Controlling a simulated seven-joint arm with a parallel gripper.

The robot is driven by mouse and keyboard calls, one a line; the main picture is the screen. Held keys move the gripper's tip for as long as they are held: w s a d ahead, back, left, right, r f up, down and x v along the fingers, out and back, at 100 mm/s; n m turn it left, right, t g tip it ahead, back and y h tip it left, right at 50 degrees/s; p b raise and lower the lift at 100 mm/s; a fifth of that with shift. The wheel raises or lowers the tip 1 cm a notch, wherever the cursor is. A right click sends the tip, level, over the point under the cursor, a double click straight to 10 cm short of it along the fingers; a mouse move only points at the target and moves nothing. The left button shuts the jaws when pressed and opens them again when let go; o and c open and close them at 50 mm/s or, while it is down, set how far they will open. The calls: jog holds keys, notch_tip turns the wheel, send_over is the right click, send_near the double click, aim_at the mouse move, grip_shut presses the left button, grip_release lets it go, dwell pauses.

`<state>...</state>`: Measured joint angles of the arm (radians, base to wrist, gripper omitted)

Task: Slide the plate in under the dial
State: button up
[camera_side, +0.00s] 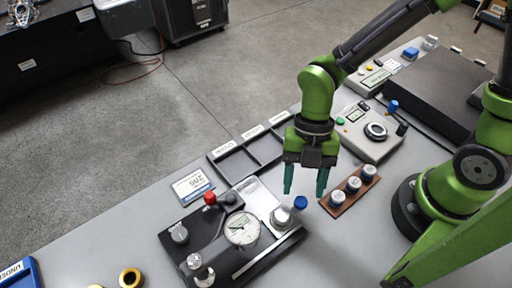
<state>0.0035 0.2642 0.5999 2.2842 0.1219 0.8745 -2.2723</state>
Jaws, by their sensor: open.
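The dial (242,228) has a round white face and stands over a black fixture (226,268) at the lower middle. A bright metal plate (262,198) lies just behind and right of the dial, at the fixture's far edge. Whether any of it reaches beneath the dial is hidden. My gripper (306,192) points down with its two teal fingers apart and nothing between them. It is up and to the right of the dial and plate, apart from both.
A red knob (210,198) and a blue-topped piece (300,203) stand near the dial. A wooden rack (340,201) with several capped pots is to the right. A dark divided tray (235,167) lies behind.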

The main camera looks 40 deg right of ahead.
jog(key=shift+x, duration=1.15)
grip_shut()
jog(key=a, duration=0.9)
jog(key=shift+w+a, duration=0.1)
jog(key=shift+a, duration=0.25)
grip_release()
jog(key=shift+d, duration=0.1)
jog(key=v, duration=1.7)
